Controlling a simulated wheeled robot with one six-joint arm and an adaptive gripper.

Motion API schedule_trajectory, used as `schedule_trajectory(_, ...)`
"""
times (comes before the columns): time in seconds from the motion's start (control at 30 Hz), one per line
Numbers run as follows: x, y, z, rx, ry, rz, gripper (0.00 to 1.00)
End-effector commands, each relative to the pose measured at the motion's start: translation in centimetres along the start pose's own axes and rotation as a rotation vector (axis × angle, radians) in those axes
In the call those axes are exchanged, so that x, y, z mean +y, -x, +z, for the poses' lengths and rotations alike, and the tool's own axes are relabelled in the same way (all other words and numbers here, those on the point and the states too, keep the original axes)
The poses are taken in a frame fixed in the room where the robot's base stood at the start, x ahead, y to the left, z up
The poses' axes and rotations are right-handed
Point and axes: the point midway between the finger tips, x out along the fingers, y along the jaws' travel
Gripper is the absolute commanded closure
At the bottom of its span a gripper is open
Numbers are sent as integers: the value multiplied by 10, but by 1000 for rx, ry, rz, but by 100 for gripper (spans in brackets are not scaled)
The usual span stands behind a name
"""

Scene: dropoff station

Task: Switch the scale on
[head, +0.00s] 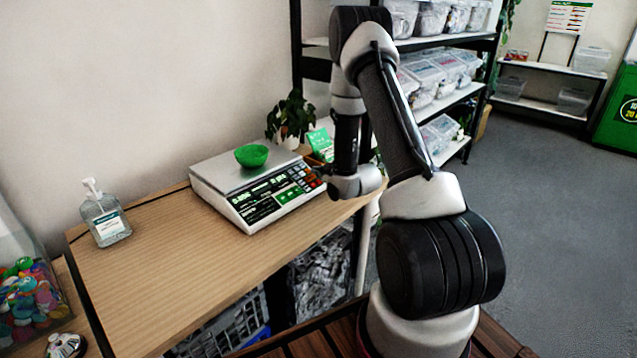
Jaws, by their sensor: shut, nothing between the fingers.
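The scale (215,174) stands on the wooden table, with a flat metal plate on top and a dark front panel (262,208) with displays and keys. The left display shows light digits, too small to read. A green bowl (251,156) sits on its plate. My gripper (322,172) is at the right end of the panel, by the keys. It is small and dark here and its fingers are shut with nothing between them. I cannot tell whether it touches a key. My arm hides what is just right of the scale.
A sanitizer bottle (106,216) stands left of the scale. A clear container of colourful caps (30,298) is at the far left. A potted plant (290,117) and a green card (320,145) stand behind the scale. The table's front-left surface (165,280) is clear.

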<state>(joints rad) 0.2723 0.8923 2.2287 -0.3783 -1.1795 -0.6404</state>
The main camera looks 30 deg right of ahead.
Motion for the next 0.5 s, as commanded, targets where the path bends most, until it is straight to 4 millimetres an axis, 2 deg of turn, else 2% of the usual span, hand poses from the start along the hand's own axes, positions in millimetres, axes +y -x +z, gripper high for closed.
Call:
schedule_trajectory(0.27,2,2,-2,0,0,1,100)
schedule_trajectory(0.5,15,19,-14,0,0,3,100)
